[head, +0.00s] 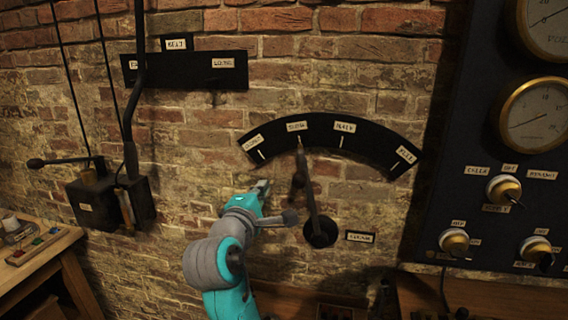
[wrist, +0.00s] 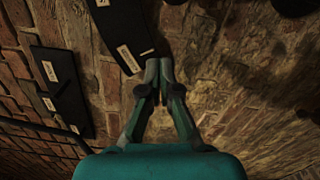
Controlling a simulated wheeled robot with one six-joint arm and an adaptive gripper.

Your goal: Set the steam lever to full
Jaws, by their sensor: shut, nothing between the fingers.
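The steam lever (head: 312,205) is a dark bar on a round pivot low on the brick wall, beside a small label plate that seems to read STEAM. Its tip points up, slightly left, at the second mark of the black arc scale (head: 362,146), which seems to read SLOW. The rightmost mark seems to read FULL. My gripper (head: 264,185) is left of the lever, below the scale's left end, and apart from the bar. In the wrist view my gripper (wrist: 160,66) has its fingertips together, with nothing between them, near the scale's end (wrist: 112,20).
A belt lever box (head: 88,205) with rods and a knobbed handle is on the left, below a black label plate (head: 190,72). A dark gauge panel (head: 485,120) with brass knobs stands at right. A wooden bench (head: 40,245) is at lower left.

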